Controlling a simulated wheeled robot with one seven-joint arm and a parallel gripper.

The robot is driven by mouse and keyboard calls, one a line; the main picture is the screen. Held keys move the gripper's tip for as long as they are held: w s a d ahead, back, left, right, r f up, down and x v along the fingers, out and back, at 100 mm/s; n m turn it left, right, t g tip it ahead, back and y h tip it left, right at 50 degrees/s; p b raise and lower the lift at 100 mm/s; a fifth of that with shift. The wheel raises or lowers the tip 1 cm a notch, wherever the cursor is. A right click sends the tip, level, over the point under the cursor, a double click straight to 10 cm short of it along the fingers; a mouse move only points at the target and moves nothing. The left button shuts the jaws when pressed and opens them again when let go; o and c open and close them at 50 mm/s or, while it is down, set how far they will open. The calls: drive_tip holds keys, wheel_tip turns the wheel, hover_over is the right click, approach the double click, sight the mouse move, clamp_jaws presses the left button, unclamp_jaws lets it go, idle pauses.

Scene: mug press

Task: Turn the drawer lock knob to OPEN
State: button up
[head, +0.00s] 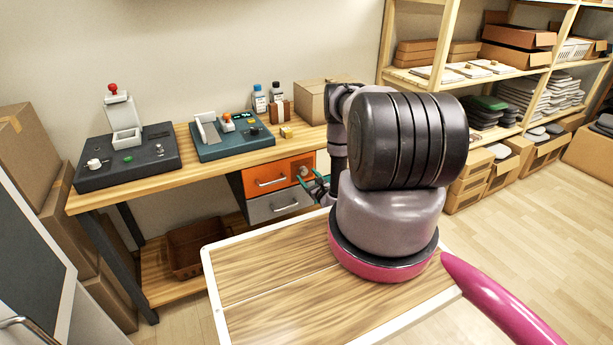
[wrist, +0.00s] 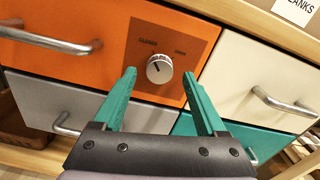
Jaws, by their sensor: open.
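The lock knob (wrist: 159,69) is a round silver dial on a brown panel on the orange drawer (wrist: 80,65). CLOSED is printed at its upper left and OPEN at its upper right. Its dark pointer mark points up and left, towards CLOSED. My gripper (wrist: 159,76) is open, with its green fingertips on either side of the knob in the picture. I cannot tell if they touch it or stop short of the panel. In the head view the orange drawer (head: 275,176) is under the bench, with my gripper (head: 314,183) in front of its right end.
A grey drawer (wrist: 60,102) lies below, a cream drawer (wrist: 255,72) to the right and a teal drawer (wrist: 240,142) at lower right. Metal bar handles (wrist: 45,42) stick out. The bench top (head: 190,182) carries two control boxes. Shelves (head: 440,85) stand at right.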

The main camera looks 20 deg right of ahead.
drive_tip(key=shift+w, duration=0.75)
clamp_jaws()
